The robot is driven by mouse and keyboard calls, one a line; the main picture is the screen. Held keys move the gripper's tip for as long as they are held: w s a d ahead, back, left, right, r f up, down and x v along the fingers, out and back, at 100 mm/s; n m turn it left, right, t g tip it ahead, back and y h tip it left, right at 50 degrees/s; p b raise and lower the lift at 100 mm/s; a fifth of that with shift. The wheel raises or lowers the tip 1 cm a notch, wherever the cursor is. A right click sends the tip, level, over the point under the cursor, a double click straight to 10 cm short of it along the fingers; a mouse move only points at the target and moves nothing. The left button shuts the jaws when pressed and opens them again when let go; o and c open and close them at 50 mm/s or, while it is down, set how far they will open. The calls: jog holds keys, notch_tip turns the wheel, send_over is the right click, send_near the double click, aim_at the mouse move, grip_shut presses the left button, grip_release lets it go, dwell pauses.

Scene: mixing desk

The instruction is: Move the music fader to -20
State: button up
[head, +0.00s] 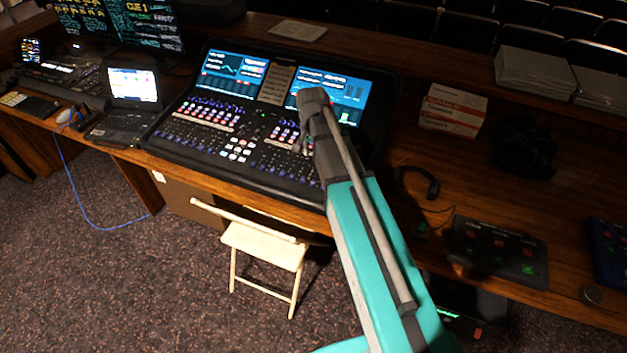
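The mixing desk (262,179) is a black console on the wooden desk, with two lit screens, a left screen (228,72) and a right screen (335,90), above rows of coloured buttons and faders. The faders are too small to read, so I cannot tell which is the music fader or where it is set. My arm reaches in from the lower right, over the right part of the console. My gripper (302,144) shows only as a small dark shape below the grey wrist, over the console's right half. Its fingers cannot be made out, nor whether it touches anything. The wrist and arm hide some controls.
A laptop (128,105) stands left of the console. A white folding chair (265,246) stands in front of it. To the right are a white-and-orange box (453,108), headphones (417,184) and a black button panel (498,250). Open carpet (130,280) lies at lower left.

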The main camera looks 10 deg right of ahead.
aim_at(313, 182)
jog(key=shift+f, duration=0.15)
notch_tip(313, 182, down, 13)
jog(key=b, duration=1.3)
jog(key=shift+s+f, duration=0.1)
jog(key=shift+f, duration=0.05)
grip_shut()
dwell(0.3)
